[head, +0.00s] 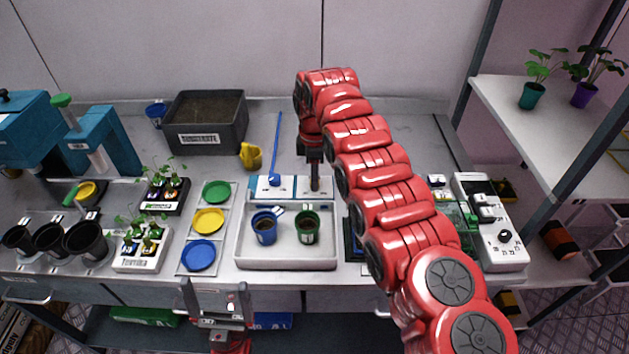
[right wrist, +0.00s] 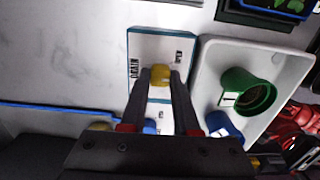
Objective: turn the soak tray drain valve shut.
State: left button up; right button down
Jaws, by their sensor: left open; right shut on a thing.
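The white soak tray (head: 285,263) stands in the middle of the bench, holding a blue pot (head: 264,228) and a green pot (head: 307,228). Behind it is the drain valve's white plate (right wrist: 148,45), marked DRAIN and OPEN. My right gripper (head: 315,183) reaches down there from above. In the right wrist view its fingers are shut on the yellow valve knob (right wrist: 160,72). The fingers hide part of the knob, and I cannot tell its turn angle. My left gripper (head: 217,302) is open and empty at the bench's front edge, left of the tray.
A tall blue lever (head: 277,145) stands left of the valve. A yellow can (head: 250,155) and a dark soil bin (head: 205,122) are further left. Coloured saucers (head: 208,220) lie left of the tray. My right arm covers the area right of the tray. A white control box (head: 500,240) stands beyond.

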jog(key=m, duration=0.4)
jog(key=shift+b, duration=0.4)
jog(key=m, duration=0.4)
jog(key=shift+m, duration=0.4)
jog(key=c, duration=0.6)
grip_release()
jog(key=shift+c, duration=0.2)
notch_tip(320, 180, up, 17)
jog(key=p, duration=1.6)
jog(key=shift+r+p, duration=0.2)
jog(key=shift+p, duration=0.1)
